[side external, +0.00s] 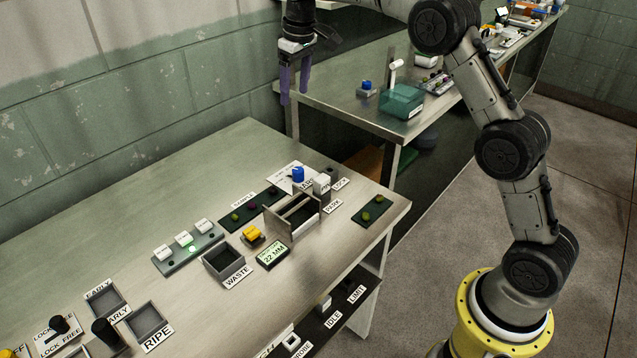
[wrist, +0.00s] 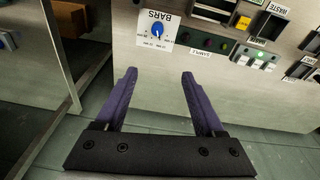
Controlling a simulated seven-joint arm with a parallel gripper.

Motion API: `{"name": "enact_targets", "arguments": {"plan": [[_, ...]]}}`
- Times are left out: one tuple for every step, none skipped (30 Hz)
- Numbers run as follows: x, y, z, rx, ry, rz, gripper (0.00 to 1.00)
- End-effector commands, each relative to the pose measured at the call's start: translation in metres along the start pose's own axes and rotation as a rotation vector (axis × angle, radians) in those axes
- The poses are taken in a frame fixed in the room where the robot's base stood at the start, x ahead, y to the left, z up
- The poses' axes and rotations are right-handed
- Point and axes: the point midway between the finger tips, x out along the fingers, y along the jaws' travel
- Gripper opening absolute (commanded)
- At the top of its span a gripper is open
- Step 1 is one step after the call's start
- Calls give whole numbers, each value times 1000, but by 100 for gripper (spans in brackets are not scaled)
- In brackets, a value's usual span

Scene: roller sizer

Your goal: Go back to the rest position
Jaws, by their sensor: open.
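My gripper (side external: 294,79) is raised in the air above the far edge of the near table (side external: 150,205), well clear of the things on it. It points down, with its purple fingers apart and nothing between them. The blue knob also shows in the wrist view (wrist: 155,30).
A display reading 22 MM (side external: 272,255), a WASTE bin (side external: 222,262) and a button panel (side external: 187,249) stand nearby. EARLY (side external: 103,298) and RIPE (side external: 147,321) bins are at front left. A second bench (side external: 345,98) stands behind.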

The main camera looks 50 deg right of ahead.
Motion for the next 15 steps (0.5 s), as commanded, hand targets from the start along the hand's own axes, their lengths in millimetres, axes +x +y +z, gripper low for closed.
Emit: {"name": "enact_targets", "arguments": {"plan": [[-28,-6,10,-6,31,5,71],[-42,-9,16,-9,45,8,71],[-58,-13,26,-12,63,10,71],[-70,-16,34,-13,75,12,71],[-81,-19,42,-14,88,14,71],[-95,-23,53,-15,106,17,71],[-104,-26,62,-15,119,18,71],[-114,-29,71,-15,132,20,71],[-124,-33,84,-14,147,21,71],[-132,-36,94,-14,160,23,71],[-140,-40,104,-14,173,24,71],[-148,-44,118,-13,189,25,71],[-153,-46,129,-12,200,26,71],[-158,-49,140,-11,213,27,71],[-164,-53,156,-9,227,28,71]]}}
